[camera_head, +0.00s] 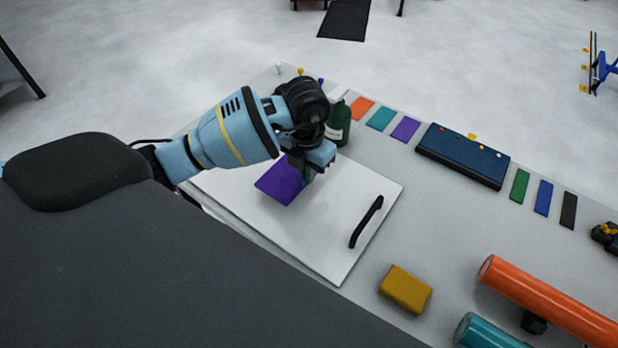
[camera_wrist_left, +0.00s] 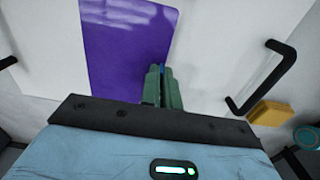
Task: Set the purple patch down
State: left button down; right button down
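The purple patch (camera_head: 279,181) is a flat, thin sheet over the white panel with a black handle (camera_head: 330,238). It fills the upper left-middle of the left wrist view (camera_wrist_left: 122,50), with a pale sheen on it. My left gripper (camera_head: 306,176) is at the patch's right edge in the head view. In the left wrist view its green fingers (camera_wrist_left: 162,85) are close together at the patch's lower right corner, shut on it. A small blue bit shows between the tips. Whether the patch touches the panel cannot be told. My right gripper is not in view.
A dark green bottle (camera_head: 338,122) stands just behind my left gripper. Coloured swatches (camera_head: 405,129) and a dark blue case (camera_head: 463,155) line the far table edge. The black handle (camera_head: 366,222) rises from the panel. A yellow block (camera_head: 405,289) and an orange roll (camera_head: 545,298) lie at the right.

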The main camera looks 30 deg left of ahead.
pick_arm(q)
jog(key=shift+w, duration=0.5)
jog(key=shift+s+f, duration=0.1)
jog(key=shift+f, duration=1.65)
jog(key=shift+f, duration=0.1)
jog(key=c, duration=1.6)
grip_release()
jog(key=shift+c, duration=0.2)
notch_tip(320, 180, up, 12)
jog(key=shift+r+p, duration=0.1)
jog(key=shift+p, duration=0.3)
